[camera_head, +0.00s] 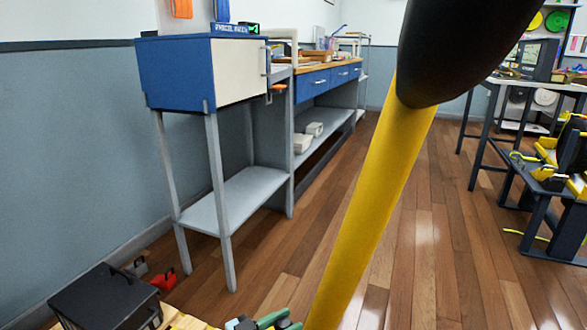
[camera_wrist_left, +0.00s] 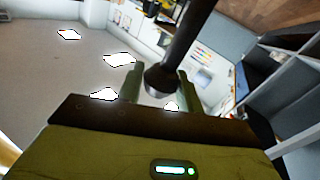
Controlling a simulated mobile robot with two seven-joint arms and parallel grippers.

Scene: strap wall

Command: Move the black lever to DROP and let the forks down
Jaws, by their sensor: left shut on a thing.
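In the left wrist view a black lever (camera_wrist_left: 178,52) with a rounded end reaches down between the two olive-green fingers of my left gripper (camera_wrist_left: 160,85), which is shut on it. In the head view green parts of my left gripper (camera_head: 275,321) show at the bottom edge, beside a thick yellow tube (camera_head: 375,190) with a large black top. The tube leans up to the right and crosses the picture. The forks and the DROP marking cannot be made out. My right gripper is not in view.
A blue and white cabinet (camera_head: 190,72) on grey legs stands at the left wall, with a long bench (camera_head: 318,82) behind it. A dark box (camera_head: 105,295) and a small red item (camera_head: 165,281) are at lower left. A dark-framed table (camera_head: 500,85) stands right. The wooden floor between is clear.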

